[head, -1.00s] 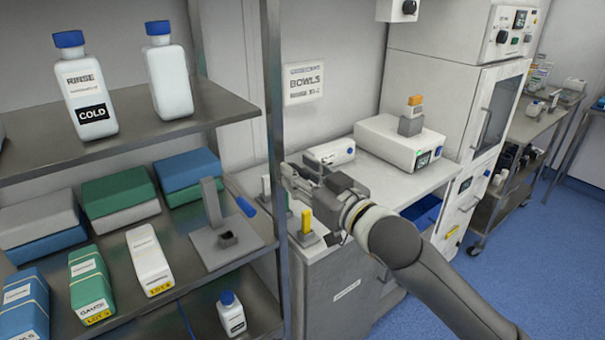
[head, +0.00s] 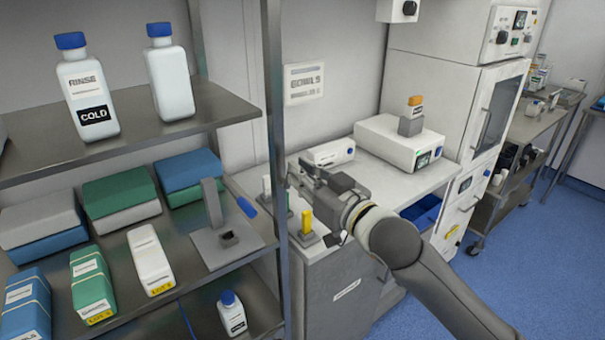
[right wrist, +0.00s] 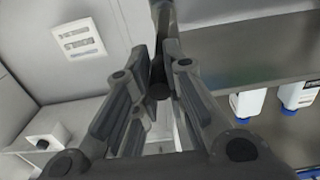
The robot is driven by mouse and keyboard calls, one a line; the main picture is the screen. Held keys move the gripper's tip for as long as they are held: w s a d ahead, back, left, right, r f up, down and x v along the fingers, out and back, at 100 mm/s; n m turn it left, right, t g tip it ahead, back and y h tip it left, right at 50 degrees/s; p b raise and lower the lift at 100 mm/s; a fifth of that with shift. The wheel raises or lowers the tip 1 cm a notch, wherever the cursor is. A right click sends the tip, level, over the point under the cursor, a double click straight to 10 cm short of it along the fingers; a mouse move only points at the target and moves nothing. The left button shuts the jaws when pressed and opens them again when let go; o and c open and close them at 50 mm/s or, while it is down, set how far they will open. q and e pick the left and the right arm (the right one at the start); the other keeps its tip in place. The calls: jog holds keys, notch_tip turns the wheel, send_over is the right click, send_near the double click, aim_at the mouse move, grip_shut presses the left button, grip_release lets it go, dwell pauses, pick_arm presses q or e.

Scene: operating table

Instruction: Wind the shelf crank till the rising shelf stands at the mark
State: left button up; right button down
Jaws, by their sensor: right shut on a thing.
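My right gripper (head: 295,177) is beside the grey upright post (head: 277,150) of the shelf rack, its fingertips partly hidden by the post. In the right wrist view, the gripper (right wrist: 158,95) is shut on a dark round crank handle (right wrist: 159,82) between its fingers. The rest of the crank is hidden. I cannot tell which shelf is the rising one, and no height mark can be made out. My left gripper is out of view.
Behind my gripper, a counter (head: 420,185) holds white devices and a yellow-topped item (head: 307,222). Blue floor (head: 540,260) is open at the right.

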jog(key=shift+d+f, duration=0.1)
jog(key=shift+w+d+f+m+p, duration=0.35)
jog(key=shift+f+m+p, duration=0.45)
jog(key=shift+m+p, duration=1.2)
jog(key=shift+w+d+f+m+p, duration=0.3)
jog(key=shift+f+m+p, duration=0.6)
jog(key=shift+m, duration=2.05)
jog(key=shift+w+d+f+m+p, duration=0.2)
jog(key=shift+d+f+m+p, duration=0.4)
jog(key=shift+m+p, duration=1.4)
jog(key=shift+a+f+m+b, duration=0.1)
jog(key=shift+f+m+b, duration=0.05)
jog(key=shift+m+b, duration=0.3)
jog(key=c, duration=1.5)
grip_release()
jog(key=shift+o, duration=0.4)
jog(key=shift+r, duration=0.2)
